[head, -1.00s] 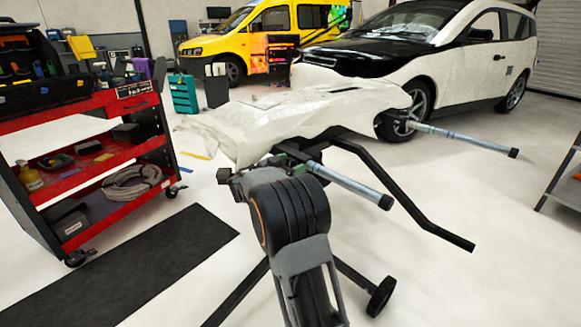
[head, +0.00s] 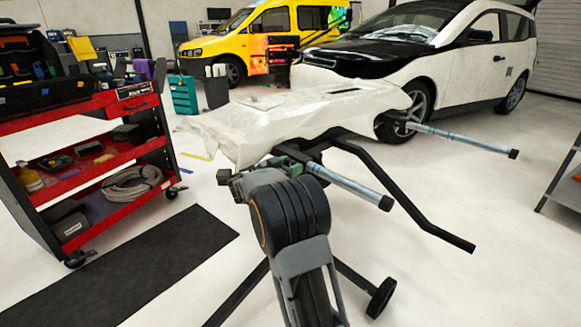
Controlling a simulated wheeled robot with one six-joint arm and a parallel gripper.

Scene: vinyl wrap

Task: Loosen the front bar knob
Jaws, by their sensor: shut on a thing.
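A stand with black tube legs (head: 405,205) holds a white-wrapped body panel (head: 300,115). Two grey-blue bars with black end caps stick out to the right. The nearer, front bar (head: 348,183) passes just right of my arm, and the farther bar (head: 460,138) is behind it. My gripper (head: 294,156) is small and partly hidden behind my arm, at the inner end of the front bar, under the panel's edge. It is shut at the place of the front bar knob. The knob itself is hidden, so its turn cannot be seen.
A red tool cart (head: 90,105) stands at the left by a black floor mat (head: 150,265). A white and black car (head: 430,60) and a yellow van (head: 260,35) are behind the stand. A grey shelf (head: 565,180) edges in at the right. The floor right of the stand is clear.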

